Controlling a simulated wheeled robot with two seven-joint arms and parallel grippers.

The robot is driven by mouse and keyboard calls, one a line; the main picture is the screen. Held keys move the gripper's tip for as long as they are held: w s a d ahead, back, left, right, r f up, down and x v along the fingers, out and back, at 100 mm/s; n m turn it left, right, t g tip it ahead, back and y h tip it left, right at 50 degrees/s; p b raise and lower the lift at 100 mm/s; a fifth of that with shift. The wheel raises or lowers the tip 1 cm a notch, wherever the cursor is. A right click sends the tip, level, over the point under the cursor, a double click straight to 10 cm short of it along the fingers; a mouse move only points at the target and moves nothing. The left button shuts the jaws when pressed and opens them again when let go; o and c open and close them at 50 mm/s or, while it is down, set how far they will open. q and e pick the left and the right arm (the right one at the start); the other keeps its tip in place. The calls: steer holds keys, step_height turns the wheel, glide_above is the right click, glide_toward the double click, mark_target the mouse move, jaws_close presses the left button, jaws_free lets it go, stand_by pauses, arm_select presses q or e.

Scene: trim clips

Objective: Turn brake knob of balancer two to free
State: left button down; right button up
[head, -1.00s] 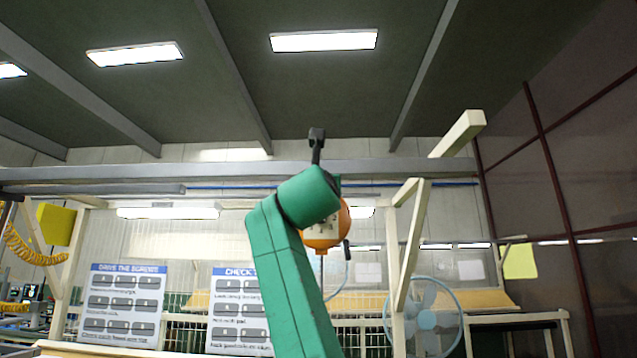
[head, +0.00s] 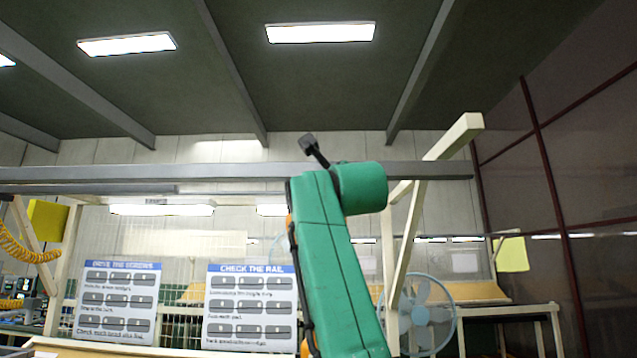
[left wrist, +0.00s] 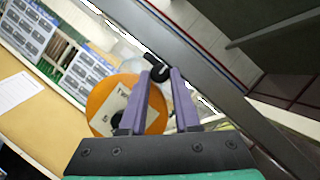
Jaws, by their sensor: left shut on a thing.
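In the left wrist view the round orange balancer (left wrist: 103,106) hangs just left of my fingers, with a pale label whose lettering I cannot read surely. A small black knob-like part (left wrist: 160,73) lies between the tips of my purple fingers at the balancer's upper right. My left gripper (left wrist: 168,76) is shut on it, with the fingers a little apart. The knob's setting cannot be read. In the head view my green left arm hides the gripper and nearly all of the balancer; only an orange sliver (head: 289,226) shows. My right gripper is not in view.
A grey overhead rail (head: 120,173) runs across, close behind my arm. A cream post frame (head: 416,225) stands right of the arm, with a blue fan (head: 418,315) behind. Two instruction boards (head: 250,308) stand at left.

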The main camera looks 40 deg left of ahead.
arm_select(q)
steer(key=shift+n, duration=0.3)
steer(key=c, duration=0.6)
jaws_free()
steer(key=shift+c, duration=0.2)
steer(key=shift+f, duration=0.1)
